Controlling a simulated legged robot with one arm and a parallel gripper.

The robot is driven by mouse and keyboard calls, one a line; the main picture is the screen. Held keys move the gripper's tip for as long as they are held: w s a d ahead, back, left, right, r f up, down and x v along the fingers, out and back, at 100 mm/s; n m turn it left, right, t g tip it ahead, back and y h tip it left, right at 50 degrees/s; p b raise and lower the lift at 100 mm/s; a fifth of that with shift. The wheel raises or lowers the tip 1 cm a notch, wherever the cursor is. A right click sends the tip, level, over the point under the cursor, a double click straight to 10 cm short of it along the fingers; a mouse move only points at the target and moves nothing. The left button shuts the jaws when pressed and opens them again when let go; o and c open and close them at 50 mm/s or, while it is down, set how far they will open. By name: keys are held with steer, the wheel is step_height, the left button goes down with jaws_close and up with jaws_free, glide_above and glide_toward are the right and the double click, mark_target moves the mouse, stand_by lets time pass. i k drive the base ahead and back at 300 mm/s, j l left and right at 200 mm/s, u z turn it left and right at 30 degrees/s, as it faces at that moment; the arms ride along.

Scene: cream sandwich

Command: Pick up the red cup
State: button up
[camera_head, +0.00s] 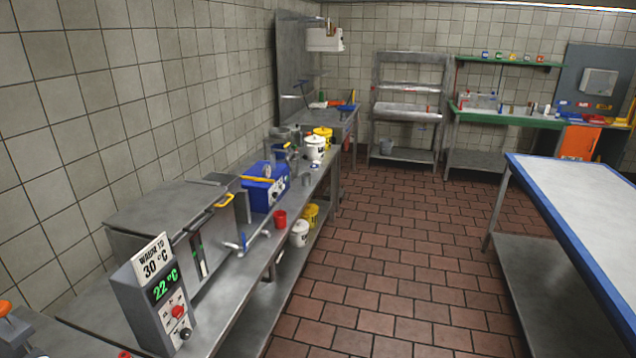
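A small red cup (280,220) stands on the long steel counter (250,262) at the left, near its front edge. It is to the right of and in front of the blue machine (266,187), and behind a tap-like metal fitting (240,243). It looks upright and nothing covers it. My gripper is not in view.
A control box reading 22 °C (162,292) stands at the near end of the counter. White and yellow buckets (300,233) sit below. A blue-edged table (590,205) is at the right. The tiled floor (400,270) between is clear.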

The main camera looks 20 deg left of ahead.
mark_target(280, 220)
steer(key=i+u, duration=0.2)
steer(key=u, duration=0.25)
steer(key=i+u, duration=0.15)
steer(key=u, duration=0.3)
steer(key=i+l+u, duration=0.15)
steer(key=u, duration=0.3)
steer(key=i+l+u, duration=0.1)
steer(key=u, duration=0.35)
steer(key=i+l+u, duration=0.1)
steer(key=l, duration=0.3)
steer(key=i+l+u, duration=0.1)
steer(key=l, duration=0.25)
steer(key=i+l+u, duration=0.1)
steer(key=i+l, duration=0.15)
steer(key=l, duration=0.2)
steer(key=i+l+u, duration=0.1)
steer(key=l, duration=0.3)
steer(key=i+l+u, duration=0.1)
steer(key=l, duration=0.3)
steer(key=i+l+u, duration=0.1)
steer(key=l, duration=0.35)
steer(key=i+l, duration=0.1)
steer(key=l, duration=0.3)
steer(key=i+l, duration=0.1)
steer(key=l, duration=0.25)
steer(key=i+l, duration=0.1)
steer(key=l, duration=0.3)
